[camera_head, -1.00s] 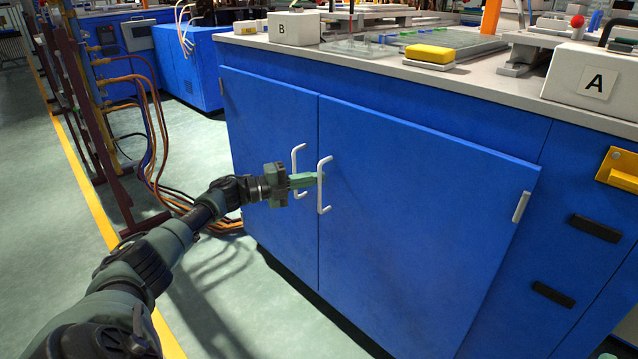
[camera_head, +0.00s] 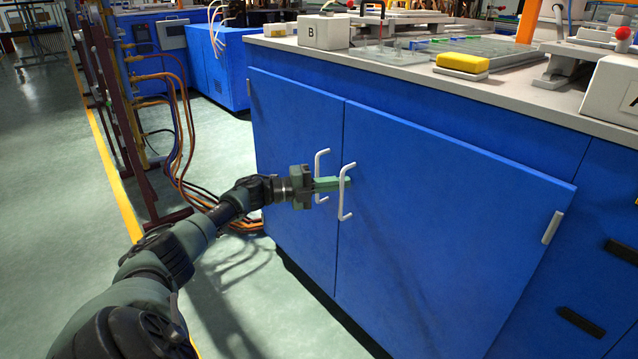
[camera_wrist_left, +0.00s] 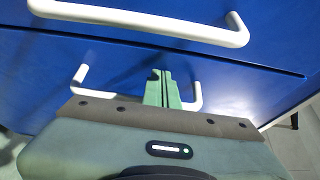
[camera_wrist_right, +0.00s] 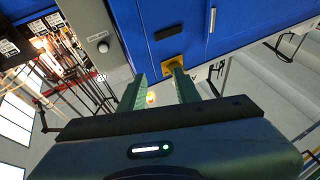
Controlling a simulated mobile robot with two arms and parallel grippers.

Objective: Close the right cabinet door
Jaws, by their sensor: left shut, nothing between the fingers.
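The right cabinet door (camera_head: 440,240) is a blue panel with a white handle (camera_head: 346,192) at its left edge. It looks flush, or nearly so, with the left door (camera_head: 295,170); a small gap cannot be ruled out. My left gripper (camera_head: 345,183) is shut and empty, its green fingertips at the right door's handle. In the left wrist view the shut fingers (camera_wrist_left: 161,76) lie across the left door's handle (camera_wrist_left: 80,76), pointing toward the seam below the right door's handle (camera_wrist_left: 150,20). My right gripper (camera_wrist_right: 155,80) shows only in its wrist view, open and empty.
The grey countertop (camera_head: 520,92) above holds a white box marked B (camera_head: 323,32), a yellow block (camera_head: 462,62) and trays. Pipes and hoses (camera_head: 180,140) stand at the left. The floor (camera_head: 225,300) before the doors is clear apart from my arm.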

